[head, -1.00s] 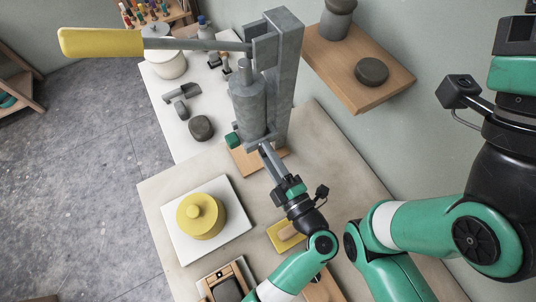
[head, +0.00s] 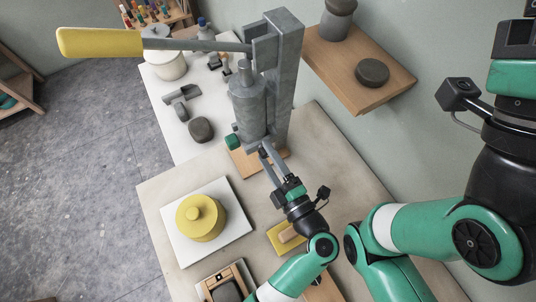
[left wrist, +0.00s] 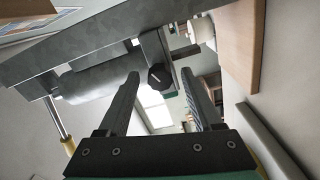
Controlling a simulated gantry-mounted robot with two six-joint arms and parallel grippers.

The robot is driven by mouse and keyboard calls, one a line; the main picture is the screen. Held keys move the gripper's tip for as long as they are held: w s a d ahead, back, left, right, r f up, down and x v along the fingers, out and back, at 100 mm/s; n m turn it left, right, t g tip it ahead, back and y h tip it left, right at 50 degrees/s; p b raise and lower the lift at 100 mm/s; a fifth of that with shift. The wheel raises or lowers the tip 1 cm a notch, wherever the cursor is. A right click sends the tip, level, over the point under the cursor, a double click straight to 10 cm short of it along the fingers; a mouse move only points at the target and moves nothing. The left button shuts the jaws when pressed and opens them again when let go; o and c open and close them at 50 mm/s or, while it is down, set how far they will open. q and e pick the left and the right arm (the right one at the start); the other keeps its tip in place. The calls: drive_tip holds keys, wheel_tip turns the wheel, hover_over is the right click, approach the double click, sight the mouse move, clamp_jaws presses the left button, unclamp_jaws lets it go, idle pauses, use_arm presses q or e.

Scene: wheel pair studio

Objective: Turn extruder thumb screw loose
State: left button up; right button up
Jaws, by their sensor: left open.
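The grey wall-mounted extruder (head: 248,108) stands upright on its post, with a long lever and yellow handle (head: 100,43) reaching left. A small black thumb screw (left wrist: 160,76) sits at the extruder's lower end in the left wrist view, ahead of and between my fingertips. In the head view it is small and partly hidden by the fingers. My left gripper (head: 268,155) is open and empty, its fingertips close to the screw. In the left wrist view the open fingers (left wrist: 166,88) stand on either side of it; contact cannot be told.
A green knob (head: 231,141) is on the extruder's left side. A wooden shelf (head: 345,60) holds dark clay pieces at right. A sponge-yellow block (head: 279,239) lies under my wrist.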

use_arm(q)
drive_tip(key=shift+s+d+r, duration=0.1)
drive_tip(key=shift+s+d, duration=0.05)
drive_tip(key=shift+s, duration=0.2)
drive_tip(key=p+v, duration=0.1)
drive_tip(key=v, duration=1)
drive_tip(key=shift+p, duration=0.35)
